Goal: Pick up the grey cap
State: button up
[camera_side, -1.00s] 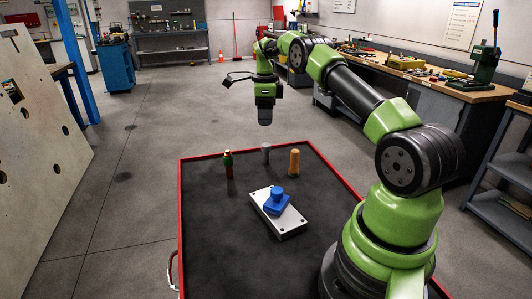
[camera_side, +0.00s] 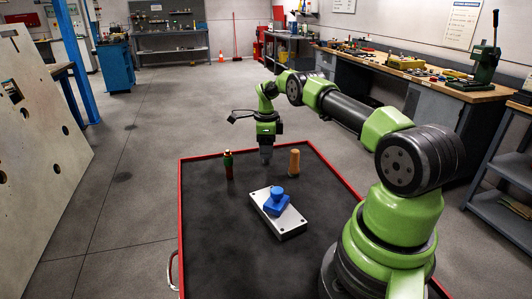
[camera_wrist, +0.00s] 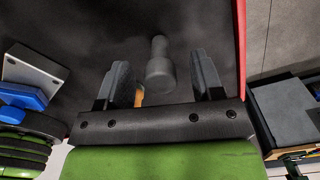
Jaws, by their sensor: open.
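The grey cap (camera_wrist: 159,68) is a dark grey rounded piece with a narrower end, seen in the wrist view between the two fingers of my gripper (camera_wrist: 160,75). The fingers are apart, with a gap on each side of it, and I see no contact. In the side view my gripper (camera_side: 266,155) points down over the back part of the black table top. It covers the spot where the grey cap stands there, so I cannot separate the two in that view.
An orange peg (camera_side: 294,161) stands just right of my gripper. A green and brown bottle-like piece (camera_side: 228,165) stands to the left. A pale metal block (camera_side: 287,228) with a blue part (camera_side: 277,201) lies nearer. A red rim (camera_side: 180,220) edges the table.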

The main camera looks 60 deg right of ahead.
jog(key=c, duration=1)
